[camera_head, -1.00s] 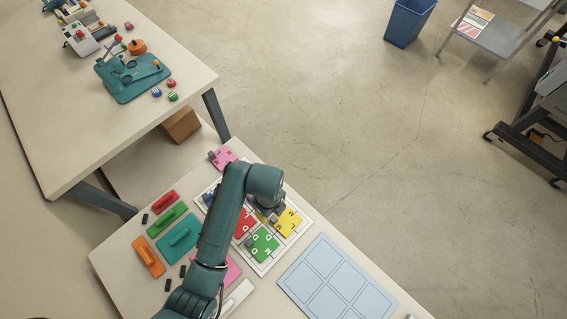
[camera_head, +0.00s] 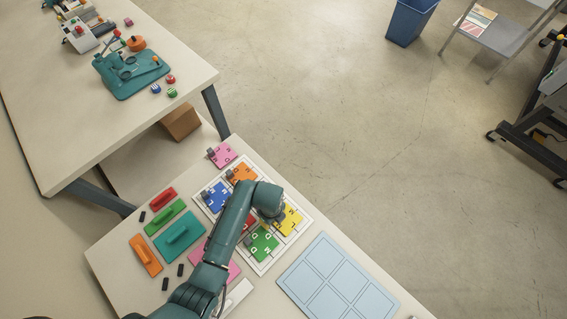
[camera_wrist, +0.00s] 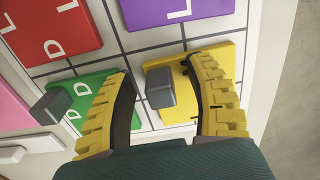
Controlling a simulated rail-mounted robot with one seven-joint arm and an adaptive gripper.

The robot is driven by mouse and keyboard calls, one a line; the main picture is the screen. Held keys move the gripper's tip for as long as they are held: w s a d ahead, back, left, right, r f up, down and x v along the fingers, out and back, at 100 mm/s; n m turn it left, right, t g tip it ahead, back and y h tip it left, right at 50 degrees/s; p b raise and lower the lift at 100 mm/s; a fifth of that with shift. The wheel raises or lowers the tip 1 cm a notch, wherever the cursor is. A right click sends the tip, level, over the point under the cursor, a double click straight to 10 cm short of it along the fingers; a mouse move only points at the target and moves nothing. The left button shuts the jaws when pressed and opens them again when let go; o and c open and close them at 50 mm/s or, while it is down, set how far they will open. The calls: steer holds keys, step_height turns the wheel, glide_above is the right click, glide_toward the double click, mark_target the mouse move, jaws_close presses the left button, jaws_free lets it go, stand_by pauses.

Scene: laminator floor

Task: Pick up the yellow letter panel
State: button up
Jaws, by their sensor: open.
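The yellow letter panel (camera_head: 289,222) lies in a cell of the white gridded board (camera_head: 303,236), on the side toward the floor. In the wrist view the yellow panel (camera_wrist: 181,105) has a dark grey block knob (camera_wrist: 160,87) standing on it. My gripper (camera_wrist: 166,82) is open, with its yellow ribbed fingers on either side of the knob. The left finger is also over the edge of the green panel (camera_wrist: 80,112). I cannot tell how far the fingertips are above the panel. In the head view my arm covers part of the board.
Red (camera_wrist: 58,28) and purple (camera_wrist: 165,12) panels lie beside the yellow one. Blue (camera_head: 212,197) and orange (camera_head: 243,173) panels lie farther along the board. A pale blue six-cell tray (camera_head: 312,272) lies at right. Colored handled blocks (camera_head: 180,236) lie at left.

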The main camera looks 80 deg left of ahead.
jaws_close()
stand_by(0.3)
step_height(320, 180, up, 10)
steer(key=shift+r+p, duration=0.1)
steer(key=shift+p, duration=0.75)
